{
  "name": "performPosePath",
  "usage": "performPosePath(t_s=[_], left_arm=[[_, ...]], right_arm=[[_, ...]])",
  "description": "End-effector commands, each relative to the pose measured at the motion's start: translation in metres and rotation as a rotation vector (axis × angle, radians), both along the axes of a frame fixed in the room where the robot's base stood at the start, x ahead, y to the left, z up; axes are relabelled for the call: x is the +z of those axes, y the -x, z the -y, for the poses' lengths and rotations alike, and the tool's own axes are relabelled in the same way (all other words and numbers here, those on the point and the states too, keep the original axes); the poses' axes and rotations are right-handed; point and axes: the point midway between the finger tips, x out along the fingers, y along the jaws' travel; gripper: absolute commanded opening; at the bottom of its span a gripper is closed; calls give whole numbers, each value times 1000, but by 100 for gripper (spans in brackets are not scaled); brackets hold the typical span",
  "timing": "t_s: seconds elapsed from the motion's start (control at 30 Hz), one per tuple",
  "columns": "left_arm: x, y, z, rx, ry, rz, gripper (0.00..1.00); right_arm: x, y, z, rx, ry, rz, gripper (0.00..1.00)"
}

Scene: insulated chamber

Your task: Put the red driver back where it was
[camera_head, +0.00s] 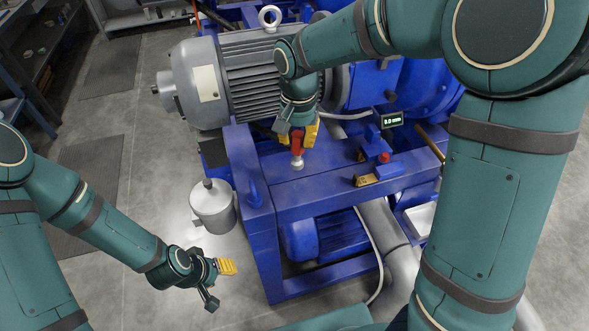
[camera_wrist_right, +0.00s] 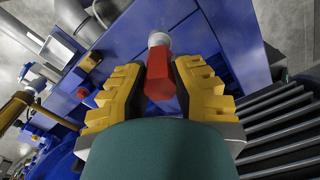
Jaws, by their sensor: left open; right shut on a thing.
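The red driver (camera_head: 296,145) is between the yellow fingers of my right gripper (camera_head: 296,132), which is shut on it. It points down, with its pale metal end lowest, over the blue frame's top plate. In the right wrist view the red driver (camera_wrist_right: 160,77) lies between the two finger pads of my right gripper (camera_wrist_right: 158,85), with its light round end toward the blue surface. I cannot tell whether that end touches the surface. My left gripper (camera_head: 220,283) is open and empty, low over the floor at the lower left, well away from the driver.
A grey finned motor (camera_head: 245,75) stands behind and left of the right gripper. On the blue frame (camera_head: 330,200) sit a yellow block (camera_head: 365,180), a red knob (camera_head: 385,157) and a small display (camera_head: 391,119) reading "0.0 mm". A grey canister (camera_head: 212,208) stands left of the frame.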

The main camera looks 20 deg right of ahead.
Motion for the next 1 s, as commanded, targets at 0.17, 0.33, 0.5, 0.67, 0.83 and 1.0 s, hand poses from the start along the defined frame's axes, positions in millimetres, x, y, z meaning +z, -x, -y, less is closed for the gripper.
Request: performPosePath(t_s=[0.17, 0.33, 0.5, 0.67, 0.83, 1.0], left_arm=[[-7, 2, 0, -4, 0, -5, 46], [-9, 3, 0, -5, 2, -7, 46], [-12, 4, 1, -7, 2, -9, 46], [-15, 5, 1, -9, 2, -11, 46], [-15, 5, 1, -9, 2, -11, 46], [-16, 5, 1, -9, 2, -12, 46]], right_arm=[[-35, 1, 0, 0, 2, -5, 0], [-50, 0, 1, -1, 1, -2, 0], [-66, 1, 1, 0, 2, -5, 0], [-86, 1, 0, 0, 2, -3, 0], [-87, 0, 0, 0, 1, 0, 0], [-89, 0, 0, 0, 1, 0, 0]])
